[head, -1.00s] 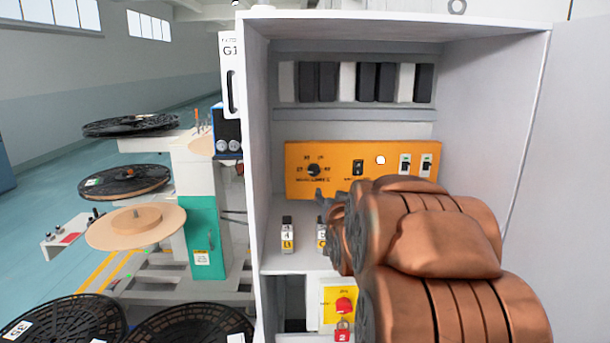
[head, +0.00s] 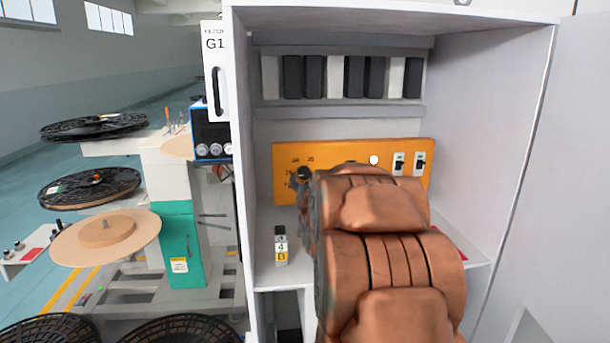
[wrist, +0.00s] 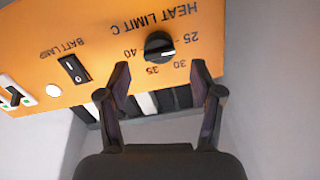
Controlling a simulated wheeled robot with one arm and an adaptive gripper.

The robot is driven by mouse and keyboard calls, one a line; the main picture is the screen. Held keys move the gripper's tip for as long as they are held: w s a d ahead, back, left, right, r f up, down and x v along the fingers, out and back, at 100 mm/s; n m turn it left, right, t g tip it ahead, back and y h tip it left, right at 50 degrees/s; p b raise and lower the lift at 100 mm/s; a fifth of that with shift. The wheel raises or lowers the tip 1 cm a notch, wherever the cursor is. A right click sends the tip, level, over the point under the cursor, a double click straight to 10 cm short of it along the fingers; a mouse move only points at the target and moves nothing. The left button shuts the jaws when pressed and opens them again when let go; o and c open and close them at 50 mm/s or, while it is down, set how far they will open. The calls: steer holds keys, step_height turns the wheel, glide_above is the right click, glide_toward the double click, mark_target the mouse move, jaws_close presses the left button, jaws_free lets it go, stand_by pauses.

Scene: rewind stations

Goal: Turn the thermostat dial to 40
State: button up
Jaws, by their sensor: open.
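The thermostat dial (wrist: 160,46) is a round black knob with a light pointer mark, on an orange panel (wrist: 90,35) labelled "HEAT LIMIT C". The panel appears upside down in the wrist view. The numbers 25, 30, 35 and 40 surround the dial. The mark seems to lean toward the 25–30 side, away from 40; its exact setting is hard to read. My gripper (wrist: 161,70) is open and empty, its fingertips on either side of the dial in that view, with no visible contact. In the head view the dial (head: 303,172) is partly hidden by my arm.
The panel sits inside a grey cabinet (head: 488,130) with side walls close around my arm. A rocker switch (wrist: 73,68), a white lamp (wrist: 53,90) and breakers (head: 398,164) share the panel. A small tagged block (head: 281,246) stands on the shelf below.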

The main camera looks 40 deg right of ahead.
mark_target(305, 175)
steer(key=shift+p+x, duration=0.55)
steer(key=shift+x, duration=1.6)
steer(key=c, duration=1.1)
